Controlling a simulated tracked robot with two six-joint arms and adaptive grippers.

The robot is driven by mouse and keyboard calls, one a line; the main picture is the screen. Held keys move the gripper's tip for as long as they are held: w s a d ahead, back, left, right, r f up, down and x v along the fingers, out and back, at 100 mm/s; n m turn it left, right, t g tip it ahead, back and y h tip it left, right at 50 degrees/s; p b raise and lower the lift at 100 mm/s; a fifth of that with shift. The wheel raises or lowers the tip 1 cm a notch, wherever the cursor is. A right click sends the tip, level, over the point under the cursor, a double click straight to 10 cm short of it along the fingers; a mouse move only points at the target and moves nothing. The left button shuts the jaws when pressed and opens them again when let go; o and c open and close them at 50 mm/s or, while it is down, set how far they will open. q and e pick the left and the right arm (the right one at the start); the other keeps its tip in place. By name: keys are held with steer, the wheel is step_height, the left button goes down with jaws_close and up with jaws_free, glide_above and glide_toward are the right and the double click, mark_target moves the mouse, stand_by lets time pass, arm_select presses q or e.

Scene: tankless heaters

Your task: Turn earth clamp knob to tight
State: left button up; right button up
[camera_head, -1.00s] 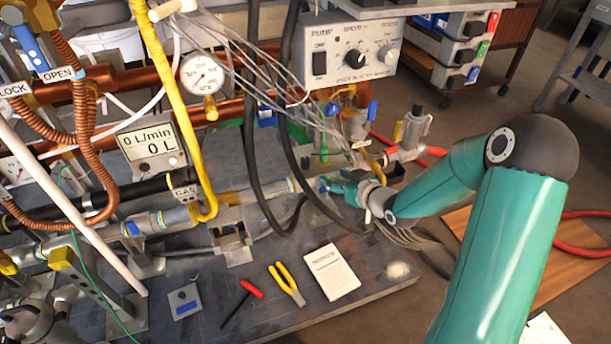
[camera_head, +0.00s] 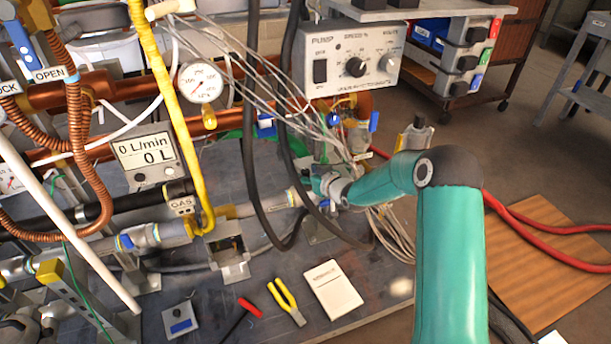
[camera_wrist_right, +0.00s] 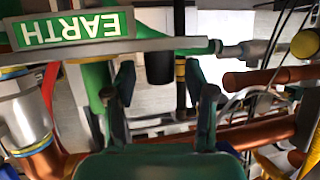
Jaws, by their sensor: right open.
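A green and white EARTH label (camera_wrist_right: 72,30) shows upside down at the top left of the right wrist view, on a grey bar. The bar has a green end and a silver rod (camera_wrist_right: 238,50) reaching right. I cannot tell which part is the earth clamp knob. My right gripper (camera_wrist_right: 166,92) is open, its two dark fingers apart below the bar. A black cylinder (camera_wrist_right: 160,66) shows beyond the gap between them, with nothing seen gripped. In the head view my right gripper (camera_head: 322,185) is at the pipe's right end, partly hidden by cables and its wrist. My left gripper is not in view.
Black hoses (camera_head: 262,150) and thin grey cables (camera_head: 330,135) hang close to my right gripper. A pump box (camera_head: 345,60) stands above. Pliers (camera_head: 287,300), a red-handled tool (camera_head: 243,315) and a white booklet (camera_head: 333,290) lie on the grey bench (camera_head: 225,320). Copper pipes (camera_head: 115,85) run behind.

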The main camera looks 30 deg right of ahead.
steer(key=shift+w+f, duration=0.2)
steer(key=shift+w, duration=0.45)
